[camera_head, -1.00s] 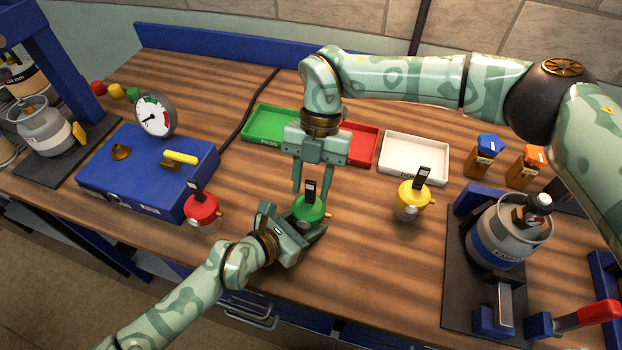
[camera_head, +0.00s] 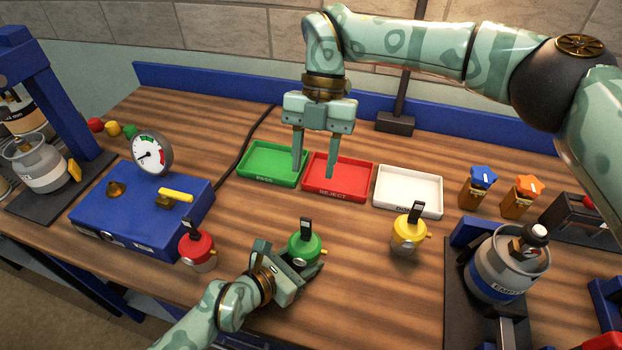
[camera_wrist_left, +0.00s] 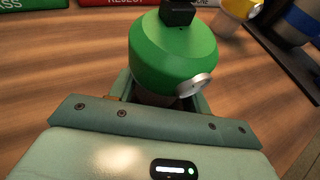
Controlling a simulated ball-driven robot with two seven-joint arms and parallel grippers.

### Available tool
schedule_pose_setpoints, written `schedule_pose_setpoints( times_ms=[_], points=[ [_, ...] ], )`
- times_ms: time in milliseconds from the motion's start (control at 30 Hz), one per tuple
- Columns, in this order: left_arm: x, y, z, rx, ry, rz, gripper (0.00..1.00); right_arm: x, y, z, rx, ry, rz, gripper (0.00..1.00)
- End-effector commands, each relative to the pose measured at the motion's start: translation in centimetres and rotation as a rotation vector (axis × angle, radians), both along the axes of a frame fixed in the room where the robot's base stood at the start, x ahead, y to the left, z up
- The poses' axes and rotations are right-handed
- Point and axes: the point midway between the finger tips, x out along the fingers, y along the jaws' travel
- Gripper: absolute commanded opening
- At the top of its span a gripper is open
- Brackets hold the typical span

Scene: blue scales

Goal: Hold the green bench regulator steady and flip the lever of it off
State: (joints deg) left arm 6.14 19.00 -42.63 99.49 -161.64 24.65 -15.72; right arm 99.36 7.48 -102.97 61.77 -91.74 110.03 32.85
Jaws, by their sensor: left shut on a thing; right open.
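The green bench regulator (camera_head: 306,248) stands on the wooden bench, with a black lever (camera_head: 305,229) sticking up from its top. My left gripper (camera_head: 302,268) is shut on the regulator's lower body from the front. In the left wrist view the green dome (camera_wrist_left: 172,48) sits between the jaws, with a silver round fitting at its side and the lever's black base on top, cut off by the frame edge. My right gripper (camera_head: 314,173) is open and empty, fingers pointing down over the green and red trays, behind and apart from the regulator.
A red regulator (camera_head: 198,251) stands to the left and a yellow one (camera_head: 409,235) to the right. Behind are the green PASS tray (camera_head: 247,174), red REJECT tray (camera_head: 350,190) and white tray (camera_head: 408,190). A blue gauge box (camera_head: 130,215) is at left. Bench between regulator and trays is clear.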

Motion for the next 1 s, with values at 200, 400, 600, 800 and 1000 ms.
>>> schedule_pose_setpoints(
  times_ms=[200,400,600,800,1000],
  points=[
    [0.0,0.0,0.1,-0.001,-0.001,0.0,0.14,0.1,0.0,0.3,0.0,0.001,0.0,0.42],
    [0.0,0.0,0.1,-0.001,-0.001,0.0,0.54,0.1,0.0,0.2,0.0,0.001,0.0,0.42],
    [0.0,0.0,0.0,-0.001,-0.001,0.0,0.73,0.1,0.0,0.2,0.0,0.001,0.0,0.42],
    [-0.2,0.2,0.1,-0.001,-0.001,0.0,0.73,0.1,0.0,0.2,0.0,0.001,0.0,0.42],
    [-2.3,2.4,1.3,0.0,0.001,0.0,0.73,0.1,0.0,0.2,0.0,0.001,0.0,0.42]
  ],
)
